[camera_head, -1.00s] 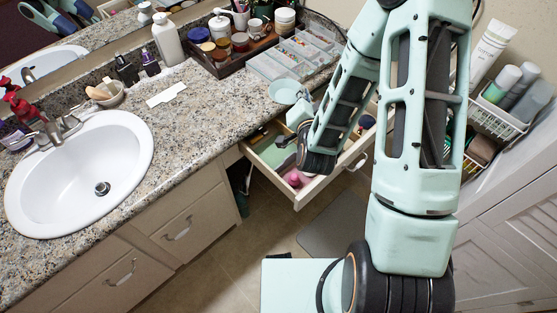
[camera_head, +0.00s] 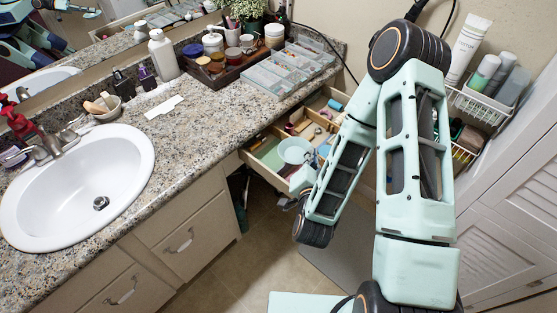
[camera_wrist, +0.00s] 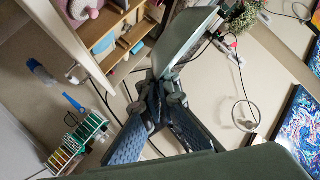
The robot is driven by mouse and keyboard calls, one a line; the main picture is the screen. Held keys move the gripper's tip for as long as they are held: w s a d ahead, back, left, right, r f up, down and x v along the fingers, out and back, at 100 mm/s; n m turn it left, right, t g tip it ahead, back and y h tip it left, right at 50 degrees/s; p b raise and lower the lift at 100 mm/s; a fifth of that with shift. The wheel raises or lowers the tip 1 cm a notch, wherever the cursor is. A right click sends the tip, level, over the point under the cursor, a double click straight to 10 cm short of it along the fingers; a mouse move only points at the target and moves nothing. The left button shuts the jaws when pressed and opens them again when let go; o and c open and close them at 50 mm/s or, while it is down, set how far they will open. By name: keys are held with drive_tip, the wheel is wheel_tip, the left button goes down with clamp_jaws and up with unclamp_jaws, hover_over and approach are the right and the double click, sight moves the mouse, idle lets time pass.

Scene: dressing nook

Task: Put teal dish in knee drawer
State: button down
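The teal dish (camera_head: 295,150) is in the air over the left part of the open knee drawer (camera_head: 262,170). My gripper (camera_head: 299,182) holds it at its near edge, just in front of the drawer, and is partly hidden by my arm. In the wrist view the dish (camera_wrist: 187,38) is tilted in the picture, with its rim between my closed fingertips (camera_wrist: 166,92). The drawer (camera_wrist: 72,42) shows at upper left there. It has wooden dividers and small items inside, and the dish and my arm hide part of it.
The granite counter (camera_head: 210,125) lies above and left of the drawer, with a sink (camera_head: 75,185). A clear organizer (camera_head: 290,70) and a brown tray (camera_head: 222,72) stand at its back. A white wire basket (camera_head: 480,108) hangs at right.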

sight(302, 152)
drive_tip(key=w+a+f+b, duration=0.1)
drive_tip(key=w+b, duration=0.1)
drive_tip(key=b, duration=0.1)
drive_tip(key=shift+a+f+b, duration=0.3)
drive_tip(key=shift+f+b, duration=0.05)
drive_tip(key=shift+b, duration=0.05)
drive_tip(key=w+a+b, duration=0.1)
drive_tip(key=b, duration=0.4)
drive_tip(key=shift+w+a+f+b, duration=0.1)
drive_tip(key=shift+f+b, duration=0.3)
drive_tip(key=w+a+b, duration=0.1)
drive_tip(key=w+a+f+b, duration=0.1)
drive_tip(key=a+b, duration=0.1)
drive_tip(key=shift+w+f, duration=0.2)
drive_tip(key=shift+w, duration=0.2)
drive_tip(key=w+a+f+b, duration=0.1)
drive_tip(key=f, duration=0.2)
drive_tip(key=w+a+f+b, duration=0.1)
drive_tip(key=f, duration=0.2)
drive_tip(key=w+a+f, duration=0.1)
drive_tip(key=w+f, duration=0.1)
drive_tip(key=f, duration=0.1)
drive_tip(key=shift+a+b, duration=0.3)
drive_tip(key=shift+b, duration=0.1)
drive_tip(key=shift+f, duration=0.1)
